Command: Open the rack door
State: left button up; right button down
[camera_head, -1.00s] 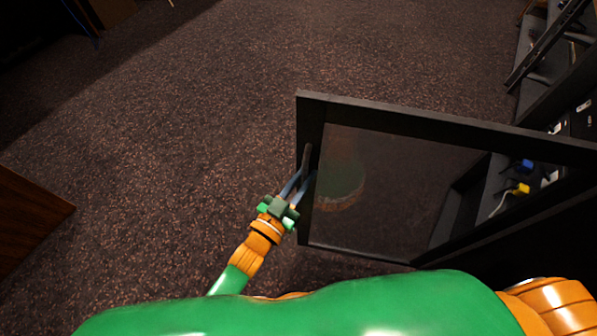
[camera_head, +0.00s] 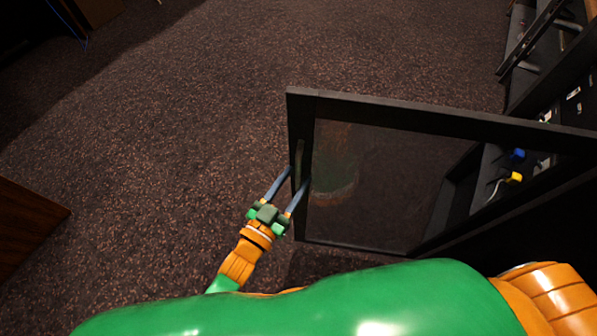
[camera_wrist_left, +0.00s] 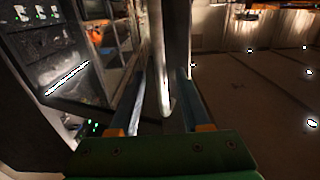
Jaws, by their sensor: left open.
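The rack door (camera_head: 400,110) is a black frame with a dark see-through pane. It stands swung out from the rack at the right of the head view. A slim upright handle (camera_head: 299,158) is on its free left edge, and a pale bar that looks like this handle (camera_wrist_left: 160,65) shows in the left wrist view. My left gripper (camera_head: 298,175) is open, its fingers spread on either side of the handle and door edge. The wrist view shows the fingers (camera_wrist_left: 163,95) apart with the bar between them; contact cannot be told. My right gripper is out of view.
The rack (camera_head: 560,110) stands at the right, with blue and yellow plugs (camera_head: 514,176) inside. A brown wooden furniture corner (camera_head: 30,225) is at the left. Carpet left of the door and beyond it is clear.

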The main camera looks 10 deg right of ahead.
pick_arm(q)
jog(key=v, duration=0.5)
jog(key=shift+d, duration=0.1)
